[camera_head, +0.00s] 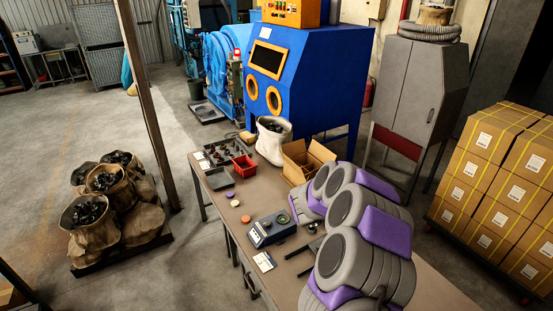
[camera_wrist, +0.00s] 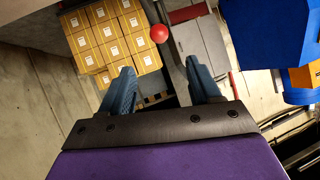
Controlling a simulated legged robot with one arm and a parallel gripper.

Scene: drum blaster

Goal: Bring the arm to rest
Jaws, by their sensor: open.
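My arm, grey with purple pads, reaches over the right part of the workbench (camera_head: 222,205) in the head view. Its gripper end is not clearly seen there. In the wrist view my gripper (camera_wrist: 162,92) shows two blue fingers spread well apart. It is open, with nothing held between the fingers. Beyond the fingers, the wrist view shows floor, stacked boxes and a grey cabinet at a distance.
On the bench are a red bin (camera_head: 243,166), a blue device (camera_head: 271,229), an open cardboard box (camera_head: 306,158) and a white sack (camera_head: 272,140). A blue blasting cabinet (camera_head: 310,75) stands behind. Stacked cartons (camera_head: 498,190) are right, filled sacks (camera_head: 88,221) left. Floor between sacks and bench is partly clear.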

